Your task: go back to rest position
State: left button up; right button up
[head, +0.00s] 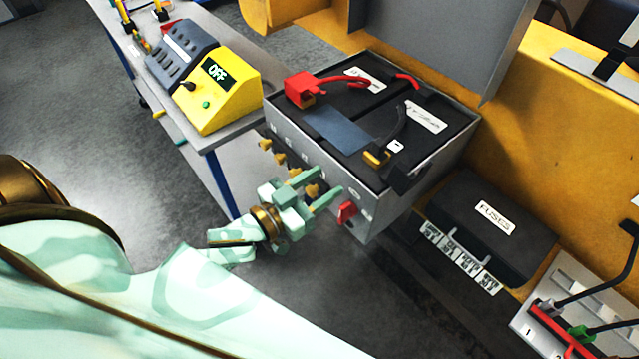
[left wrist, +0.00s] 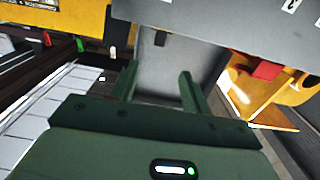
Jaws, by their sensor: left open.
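My left gripper (head: 322,190) is open and empty in the head view. Its pale green fingers point right, close to the front face of a grey battery box (head: 400,207), near a red knob (head: 347,212) on that face. I cannot tell whether the fingertips touch the box. In the left wrist view the two dark green fingers (left wrist: 158,88) stand apart with a grey surface between them. My left arm comes in from the lower left of the head view. My right gripper is not in view.
A yellow unit marked OFF (head: 225,90) stands on a bench at the upper left. A black FUSES box (head: 490,225) and a grey panel with red and green plugs (head: 530,318) are at the right. The open grey floor (head: 75,100) lies left of the bench.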

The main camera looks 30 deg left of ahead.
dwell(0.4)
pick_arm(q)
jog(key=s+a+f+g+y+b, duration=0.1)
jog(key=s+a+f+g+y, duration=0.15)
jog(key=f, duration=0.75)
jog(key=s+a+f+g+y, duration=0.1)
jog(key=s+a+f+g, duration=0.15)
jog(key=f, duration=0.75)
jog(key=s+a+f+g+y+b, duration=0.1)
jog(key=s+a+f+g+y, duration=0.2)
jog(key=f, duration=0.7)
jog(key=s+d+f+g+b, duration=0.1)
jog(key=s+f+g+b, duration=0.2)
jog(key=s+f, duration=0.9)
jog(key=s+d+f+g+b, duration=0.2)
jog(key=s+f+g+b, duration=0.2)
jog(key=s+f, duration=0.9)
jog(key=shift+s+d+g, duration=0.25)
jog(key=shift+s+g, duration=0.35)
jog(key=shift+s, duration=0.5)
